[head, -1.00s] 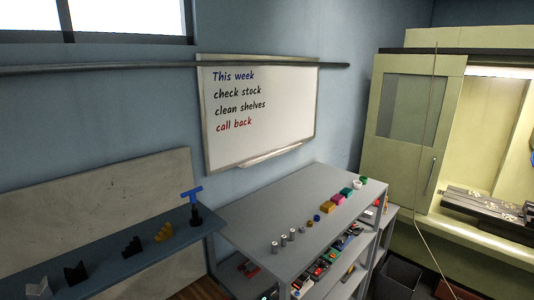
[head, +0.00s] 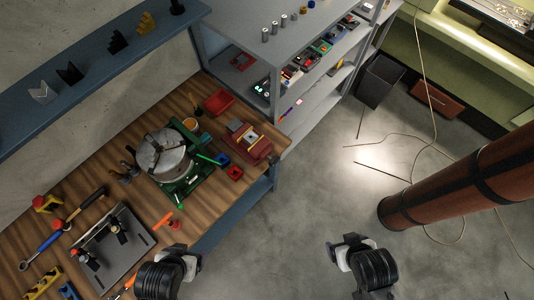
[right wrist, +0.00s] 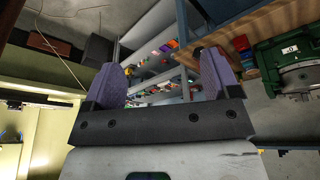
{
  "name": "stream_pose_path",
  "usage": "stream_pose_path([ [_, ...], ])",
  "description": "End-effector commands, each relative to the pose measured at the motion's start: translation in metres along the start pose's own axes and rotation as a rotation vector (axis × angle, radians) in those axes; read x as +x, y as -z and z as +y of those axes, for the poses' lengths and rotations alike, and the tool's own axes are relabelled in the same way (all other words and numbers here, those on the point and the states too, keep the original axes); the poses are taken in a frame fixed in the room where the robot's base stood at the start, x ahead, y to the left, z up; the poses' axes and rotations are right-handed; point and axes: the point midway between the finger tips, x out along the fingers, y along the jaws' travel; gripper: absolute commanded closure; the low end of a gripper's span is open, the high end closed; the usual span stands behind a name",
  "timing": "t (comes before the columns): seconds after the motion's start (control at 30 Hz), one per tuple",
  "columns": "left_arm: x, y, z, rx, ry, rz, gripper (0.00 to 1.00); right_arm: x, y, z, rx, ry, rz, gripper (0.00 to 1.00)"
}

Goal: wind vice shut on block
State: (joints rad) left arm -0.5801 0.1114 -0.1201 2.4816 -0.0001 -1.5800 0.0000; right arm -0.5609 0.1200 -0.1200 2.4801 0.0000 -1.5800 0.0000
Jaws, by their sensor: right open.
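The picture is too small to tell whether the jaws touch the block. My left gripper (head: 180,252) is low over the bench's front edge, and its fingers are not clear. My right gripper (head: 350,243) is over the open floor, right of the bench and apart from the vice. In the right wrist view its two purple-padded fingers (right wrist: 162,80) stand wide apart with nothing between them.
A green rotary table with a grey chuck (head: 163,158) stands left of the vice. A grey shelf unit (head: 262,60) stands behind. A brown column (head: 450,185) rises at right.

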Motion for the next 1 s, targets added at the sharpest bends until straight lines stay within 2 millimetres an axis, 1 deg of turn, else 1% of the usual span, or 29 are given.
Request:
stream_pose_path([
  [0.03,0.018,-0.006,0.001,0.000,0.000,0.000,0.18,0.017,0.002,0.001,-0.001,-0.004,0.019,0.18],
  [0.07,0.026,-0.009,0.001,0.000,0.000,0.000,0.18,0.024,0.005,0.002,-0.003,-0.008,0.032,0.18],
  [0.3,0.104,-0.035,0.001,0.005,0.004,-0.004,0.18,0.088,0.041,0.017,-0.053,-0.058,0.168,0.18],
  [0.37,0.123,-0.041,0.002,0.006,0.005,-0.005,0.18,0.105,0.048,0.020,-0.073,-0.072,0.192,0.18],
  [0.4,0.136,-0.045,0.002,0.007,0.006,-0.005,0.18,0.118,0.053,0.022,-0.086,-0.081,0.203,0.18],
  [0.47,0.154,-0.051,0.002,0.009,0.007,-0.006,0.18,0.140,0.059,0.026,-0.105,-0.101,0.212,0.18],
  [0.5,0.166,-0.055,0.001,0.011,0.008,-0.006,0.18,0.155,0.063,0.030,-0.118,-0.120,0.215,0.18],
  [0.57,0.185,-0.061,0.001,0.012,0.010,-0.005,0.18,0.179,0.069,0.038,-0.136,-0.163,0.215,0.18],
  [0.6,0.197,-0.065,0.002,0.013,0.010,-0.005,0.18,0.196,0.073,0.045,-0.147,-0.198,0.215,0.18],
  [0.67,0.215,-0.071,0.002,0.014,0.011,-0.005,0.18,0.220,0.082,0.057,-0.168,-0.263,0.232,0.18],
  [0.7,0.228,-0.075,0.002,0.013,0.011,-0.005,0.18,0.237,0.090,0.066,-0.184,-0.313,0.254,0.18],
  [0.77,0.246,-0.081,0.003,0.013,0.011,-0.004,0.18,0.262,0.106,0.081,-0.228,-0.403,0.305,0.18],
  [0.8,0.259,-0.085,0.003,0.013,0.010,-0.004,0.18,0.278,0.119,0.092,-0.287,-0.477,0.349,0.18],
  [0.83,0.267,-0.087,0.004,0.013,0.010,-0.004,0.18,0.290,0.130,0.101,-0.355,-0.542,0.386,0.18],
  [0.9,0.274,-0.090,0.004,0.012,0.009,-0.007,0.18,0.301,0.153,0.113,-0.540,-0.681,0.459,0.18],
  [0.97,0.277,-0.091,0.004,0.010,0.008,-0.008,0.18,0.308,0.169,0.117,-0.717,-0.787,0.505,0.18],
  [1.0,0.276,-0.090,0.005,0.009,0.007,-0.008,0.18,0.311,0.177,0.117,-0.844,-0.853,0.528,0.18],
])
